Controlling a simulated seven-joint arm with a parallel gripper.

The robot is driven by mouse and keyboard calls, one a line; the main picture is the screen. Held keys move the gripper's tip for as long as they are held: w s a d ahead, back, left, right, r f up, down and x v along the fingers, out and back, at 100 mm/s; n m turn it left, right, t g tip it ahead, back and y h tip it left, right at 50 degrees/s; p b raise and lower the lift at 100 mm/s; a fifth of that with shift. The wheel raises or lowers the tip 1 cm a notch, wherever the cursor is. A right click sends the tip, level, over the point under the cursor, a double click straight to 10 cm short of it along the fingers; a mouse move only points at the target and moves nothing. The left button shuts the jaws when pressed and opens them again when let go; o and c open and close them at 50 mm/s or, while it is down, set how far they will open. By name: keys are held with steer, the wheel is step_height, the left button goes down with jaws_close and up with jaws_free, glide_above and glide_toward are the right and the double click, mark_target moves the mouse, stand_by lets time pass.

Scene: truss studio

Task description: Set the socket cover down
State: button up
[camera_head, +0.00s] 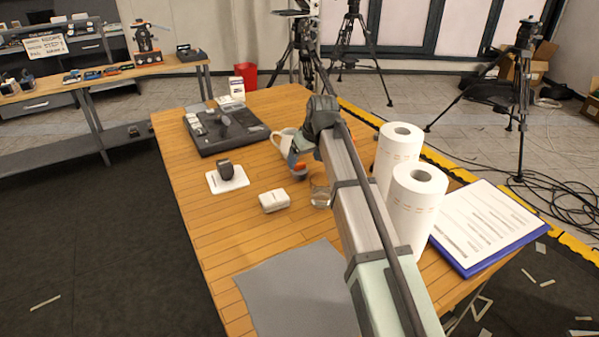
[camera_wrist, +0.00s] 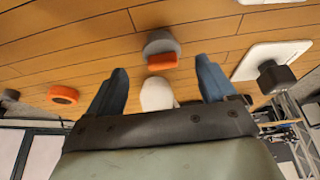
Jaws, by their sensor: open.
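My gripper (camera_head: 296,157) is over the far middle of the wooden table, with its jaws apart. A pale rounded thing (camera_wrist: 157,92) shows between the fingers, partly hidden by the gripper body. I cannot tell for sure which of these is the socket cover, or whether either touches a finger.
Two paper rolls (camera_head: 414,205) stand right. An orange ring (camera_wrist: 63,95) shows in the wrist view. A grey mat (camera_head: 290,290) is bare.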

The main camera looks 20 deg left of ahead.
mark_target(300, 164)
steer(key=shift+a+x, duration=0.15)
steer(key=shift+x, duration=1.4)
steer(key=shift+a+x, duration=0.15)
steer(key=shift+x, duration=1.4)
steer(key=shift+w+r, duration=0.1)
steer(key=shift+w, duration=0.05)
steer(key=shift+c, duration=0.2)
steer(key=c, duration=1.1)
steer(key=shift+r, duration=0.15)
